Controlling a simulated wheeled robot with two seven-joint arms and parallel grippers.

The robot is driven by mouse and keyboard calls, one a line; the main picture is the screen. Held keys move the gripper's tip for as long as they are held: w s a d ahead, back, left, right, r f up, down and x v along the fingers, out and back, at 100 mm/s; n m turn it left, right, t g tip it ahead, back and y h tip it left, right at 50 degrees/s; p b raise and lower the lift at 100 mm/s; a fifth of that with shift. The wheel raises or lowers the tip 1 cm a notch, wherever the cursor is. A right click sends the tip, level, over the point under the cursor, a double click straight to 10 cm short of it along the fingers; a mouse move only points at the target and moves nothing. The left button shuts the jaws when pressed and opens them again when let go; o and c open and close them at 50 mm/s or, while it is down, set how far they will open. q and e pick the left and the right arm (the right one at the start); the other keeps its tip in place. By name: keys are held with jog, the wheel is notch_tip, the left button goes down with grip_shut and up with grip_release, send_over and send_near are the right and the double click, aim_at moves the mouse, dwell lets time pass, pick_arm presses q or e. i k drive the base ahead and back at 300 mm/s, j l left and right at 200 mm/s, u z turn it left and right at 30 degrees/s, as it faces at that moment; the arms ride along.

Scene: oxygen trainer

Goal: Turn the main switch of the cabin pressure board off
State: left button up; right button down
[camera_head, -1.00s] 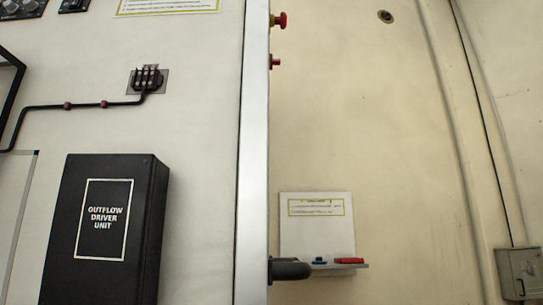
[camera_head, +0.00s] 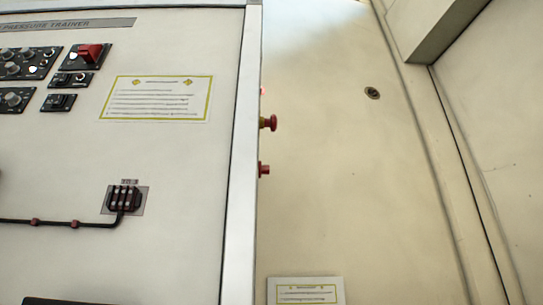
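The cabin pressure board (camera_head: 60,165) is a pale upright panel filling the left of the head view, with a "PRESSURE TRAINER" label strip (camera_head: 70,24) at its top. A red switch or cover (camera_head: 88,53) sits on a black module at the upper left. I cannot tell from the view which of these is the main switch. Neither of my grippers is in view.
Black control modules (camera_head: 28,63) are at the upper left. A yellow-framed notice (camera_head: 158,98) and a black connector (camera_head: 124,199) with a cable are on the board. A beige wall (camera_head: 350,190) stands behind, with a white notice holder (camera_head: 305,291) at the bottom.

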aim_at(262, 170)
jog(key=z, duration=1.6)
jog(key=k+j, duration=0.1)
jog(key=k, duration=0.85)
jog(key=j+z, duration=0.05)
